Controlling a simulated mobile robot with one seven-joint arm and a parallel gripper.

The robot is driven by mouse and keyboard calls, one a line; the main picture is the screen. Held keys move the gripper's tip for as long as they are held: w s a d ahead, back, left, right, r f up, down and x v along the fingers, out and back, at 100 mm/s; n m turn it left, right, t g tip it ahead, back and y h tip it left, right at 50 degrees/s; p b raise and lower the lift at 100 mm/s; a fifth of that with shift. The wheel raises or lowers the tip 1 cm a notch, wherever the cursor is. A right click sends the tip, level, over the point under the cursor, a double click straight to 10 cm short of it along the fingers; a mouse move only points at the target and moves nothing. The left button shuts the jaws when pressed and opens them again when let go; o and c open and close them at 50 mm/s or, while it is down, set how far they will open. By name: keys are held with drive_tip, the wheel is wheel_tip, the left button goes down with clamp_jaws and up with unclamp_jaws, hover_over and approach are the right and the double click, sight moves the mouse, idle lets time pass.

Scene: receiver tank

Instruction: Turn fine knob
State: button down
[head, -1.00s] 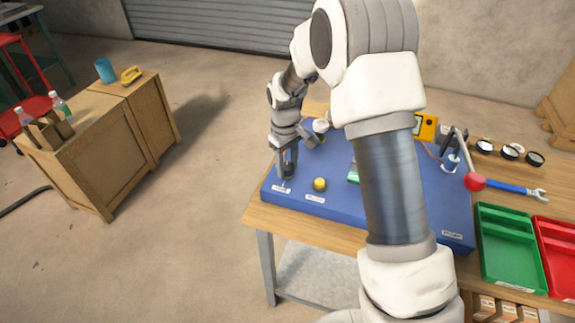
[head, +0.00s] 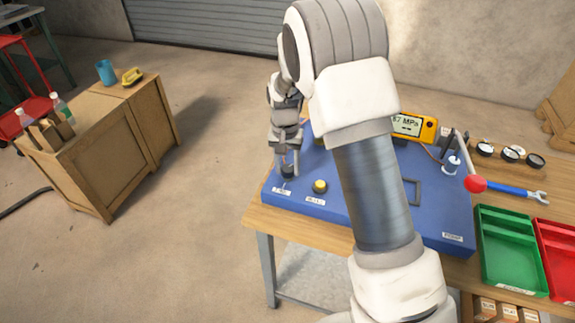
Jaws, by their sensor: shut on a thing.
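The blue panel (head: 340,213) lies on a wooden table, seen in the head view. My gripper (head: 288,168) points down at the panel's front left corner. It is shut on a small dark knob (head: 288,173), which its fingers partly cover. A small white label (head: 281,190) sits just in front of that knob; its text is too small to read surely. A yellow-topped knob or button (head: 320,186) stands to the right, apart from the gripper, with its own label (head: 315,200). A yellow meter (head: 412,127) at the back shows a reading ending in "MPa".
A lever with a red ball (head: 475,183) rises at the panel's right. A wrench (head: 515,188), several round gauges (head: 510,153), a green tray (head: 510,250) and a red tray (head: 556,250) are at the right. My arm covers the panel's middle.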

drive_tip(key=m, duration=0.4)
drive_tip(key=shift+m+p, duration=0.4)
drive_tip(key=m+p, duration=0.1)
drive_tip(key=m, duration=0.2)
drive_tip(key=shift+r+m, duration=0.1)
drive_tip(key=shift+m, duration=0.2)
drive_tip(key=m+p, duration=0.1)
drive_tip(key=m, duration=0.3)
drive_tip(key=shift+w, duration=0.1)
drive_tip(key=shift+m+p, duration=0.65)
drive_tip(key=shift+m, duration=0.85)
drive_tip(key=shift+c, duration=1.7)
unclamp_jaws()
